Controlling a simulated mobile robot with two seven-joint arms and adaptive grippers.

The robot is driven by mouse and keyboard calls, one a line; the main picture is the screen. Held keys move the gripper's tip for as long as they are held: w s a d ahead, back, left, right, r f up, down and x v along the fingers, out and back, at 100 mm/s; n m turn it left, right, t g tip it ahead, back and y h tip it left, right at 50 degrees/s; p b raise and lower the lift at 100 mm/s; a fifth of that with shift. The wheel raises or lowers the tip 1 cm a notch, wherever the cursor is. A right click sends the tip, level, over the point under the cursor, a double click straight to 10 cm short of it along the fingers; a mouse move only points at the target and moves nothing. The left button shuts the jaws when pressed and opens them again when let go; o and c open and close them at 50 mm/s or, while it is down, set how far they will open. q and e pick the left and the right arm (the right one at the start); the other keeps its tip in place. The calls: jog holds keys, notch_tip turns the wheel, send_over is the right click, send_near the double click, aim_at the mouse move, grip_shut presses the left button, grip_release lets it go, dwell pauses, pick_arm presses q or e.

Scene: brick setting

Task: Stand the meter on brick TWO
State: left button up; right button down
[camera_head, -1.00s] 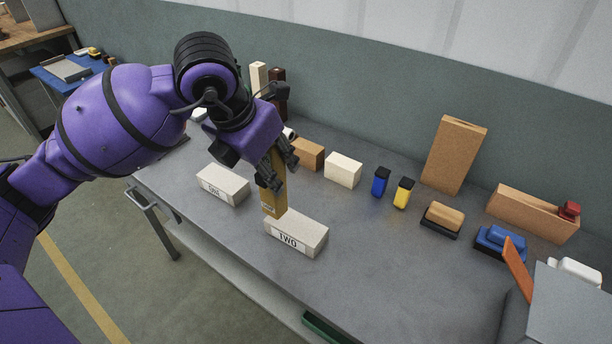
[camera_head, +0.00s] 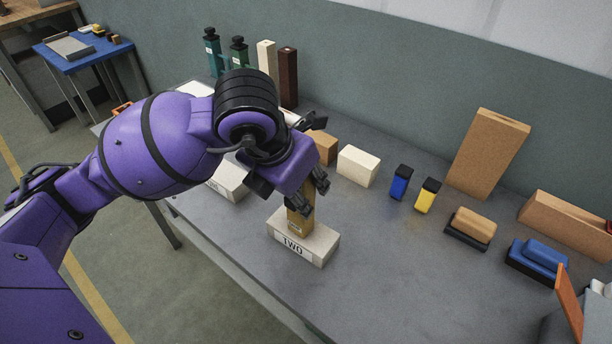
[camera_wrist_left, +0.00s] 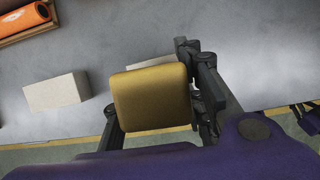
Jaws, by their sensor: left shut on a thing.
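The meter (camera_head: 299,222) is an ochre upright block; its top (camera_wrist_left: 152,97) shows in the left wrist view. My left gripper (camera_head: 308,197) is shut on its upper part. The meter's lower end is over the top of brick TWO (camera_head: 318,249), a pale grey block with a "TWO" label on its front. It looks upright and at or very near the brick's top; I cannot tell whether they touch. Another pale labelled brick (camera_head: 232,182) is to the left, partly hidden by my arm.
Behind stand a cream block (camera_head: 357,166), a blue bottle (camera_head: 399,184), a yellow bottle (camera_head: 427,196) and a tall tan block (camera_head: 488,153). A tan-topped brush-like item (camera_head: 471,228) lies to the right. The tabletop (camera_head: 400,275) right of brick TWO is clear.

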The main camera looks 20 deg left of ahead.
pick_arm(q)
jog(key=shift+d, duration=0.15)
jog(key=o, duration=0.9)
jog(key=shift+f, duration=0.1)
jog(key=o, duration=0.4)
pick_arm(e)
jog(key=shift+s+d+f, duration=0.15)
jog(key=shift+s+d, duration=0.05)
jog(key=shift+d, duration=0.1)
jog(key=shift+s+f, duration=0.1)
pick_arm(q)
jog(key=p+v, duration=0.1)
jog(key=v, duration=1.1)
jog(key=shift+r, duration=0.2)
pick_arm(e)
jog(key=shift+w+r, duration=0.25)
jog(key=shift+r, duration=0.5)
